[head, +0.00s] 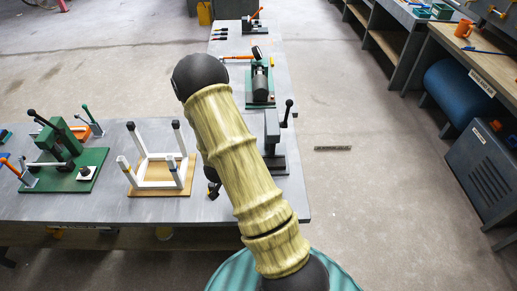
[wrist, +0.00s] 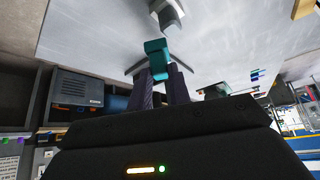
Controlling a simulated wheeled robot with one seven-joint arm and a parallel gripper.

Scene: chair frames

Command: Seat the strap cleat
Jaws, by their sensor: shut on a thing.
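In the wrist view my gripper (wrist: 162,78) has its two dark fingers closed on a teal piece (wrist: 155,52). This may be the strap cleat, but I cannot tell for sure. The piece stands out past the fingertips, above the grey table top. A grey rounded part (wrist: 168,14) is just beyond it; I cannot tell whether they touch. In the head view my arm hides most of the gripper. A white chair frame (head: 151,185) with dark-tipped legs lies legs-up on a wooden board (head: 178,188), left of my arm.
The grey table (head: 115,208) also bears a green press-like fixture (head: 62,148) at the left. A grey post with a black-knobbed lever (head: 273,130) stands right of my arm, and a green-based machine (head: 261,85) stands farther back. The floor right of the table is mostly clear.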

